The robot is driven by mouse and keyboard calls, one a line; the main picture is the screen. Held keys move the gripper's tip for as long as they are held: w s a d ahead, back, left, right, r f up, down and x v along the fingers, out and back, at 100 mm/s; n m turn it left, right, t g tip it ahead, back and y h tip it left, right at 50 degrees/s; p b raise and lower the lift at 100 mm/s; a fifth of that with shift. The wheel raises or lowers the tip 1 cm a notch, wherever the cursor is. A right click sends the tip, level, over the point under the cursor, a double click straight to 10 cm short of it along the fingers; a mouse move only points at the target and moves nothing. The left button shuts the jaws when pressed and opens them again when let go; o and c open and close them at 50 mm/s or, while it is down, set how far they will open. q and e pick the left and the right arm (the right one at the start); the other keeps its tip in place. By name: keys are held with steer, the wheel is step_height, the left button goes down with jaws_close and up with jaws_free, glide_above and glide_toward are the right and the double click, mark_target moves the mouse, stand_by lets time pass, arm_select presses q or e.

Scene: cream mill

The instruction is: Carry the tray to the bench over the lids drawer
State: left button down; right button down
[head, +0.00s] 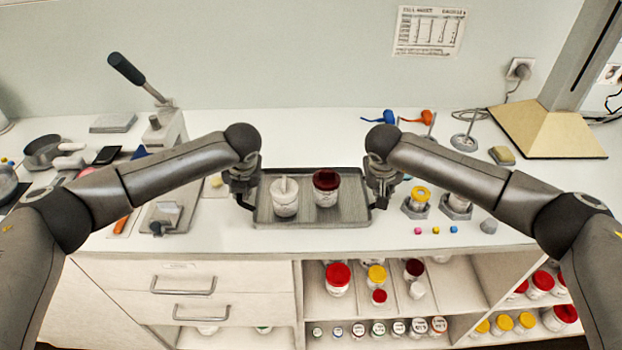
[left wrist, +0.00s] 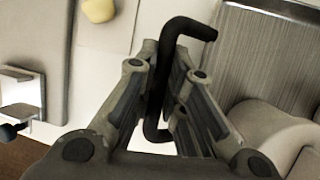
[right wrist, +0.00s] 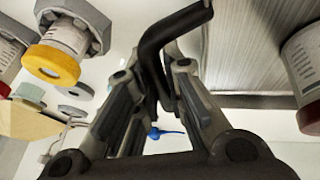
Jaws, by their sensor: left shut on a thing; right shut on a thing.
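A grey ribbed tray (head: 345,210) is in the middle of the head view, at the bench (head: 290,245). A white jar (head: 285,197) and a jar with a dark red lid (head: 326,188) stand on it. My left gripper (head: 242,190) is at the tray's left end, shut on its black bent handle (left wrist: 163,90). My right gripper (head: 382,190) is at the right end, shut on the other black handle (right wrist: 153,55). Whether the tray touches the bench top is hard to tell. Drawers (head: 185,290) are below the bench at left; their label is not readable.
A lever press (head: 165,130) stands to the left of the tray. Open shelves (head: 400,300) below hold several lidded jars. A beige-based stand (head: 545,135) is at the far right.

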arm_select(q)
steer(key=shift+f, duration=0.3)
arm_select(e)
steer(key=shift+f, duration=0.25)
arm_select(q)
steer(key=c, duration=1.5)
jaws_free()
steer(key=shift+r, duration=0.1)
arm_select(e)
steer(key=c, duration=1.5)
jaws_free()
steer(key=shift+r, duration=0.15)
arm_select(q)
steer(key=v, duration=1.2)
arm_select(e)
steer(key=v, duration=1.2)
steer(key=shift+s, duration=0.1)
